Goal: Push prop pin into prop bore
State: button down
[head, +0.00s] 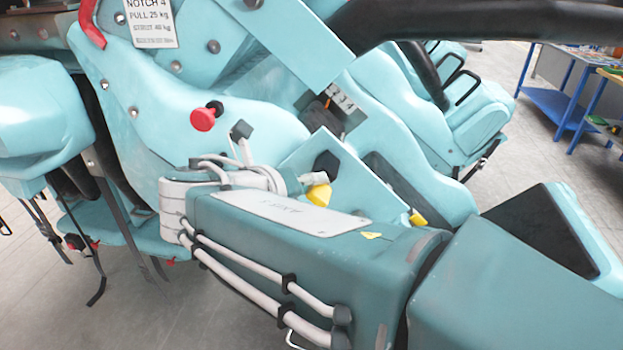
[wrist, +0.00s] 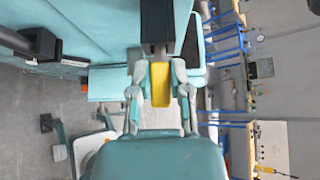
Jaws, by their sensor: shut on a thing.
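My gripper (wrist: 159,72) is shut on a yellow block (wrist: 160,88), which I take to be the prop pin or its handle. The block sits between the two grey fingers in the wrist view. A dark bar (wrist: 157,20) lies straight beyond it, in line with the gripper. In the head view a yellow piece (head: 319,196) shows at the grey fingers, beside a teal plate (head: 335,175) with a black hexagonal part (head: 327,163). I cannot make out the prop bore; the pin's far end is hidden.
A teal seat shell (head: 240,110) with a red knob (head: 203,119) stands behind the arm. A thick black bar (head: 440,20) crosses the upper right. A notice plate (head: 150,22) hangs at upper left. Blue-legged benches (head: 565,105) stand far right. Grey floor is open at lower left.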

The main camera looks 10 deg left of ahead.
jog(key=shift+w, duration=0.2)
jog(key=shift+c, duration=2.4)
grip_release()
jog(key=v, duration=1.2)
jog(key=shift+f, duration=0.1)
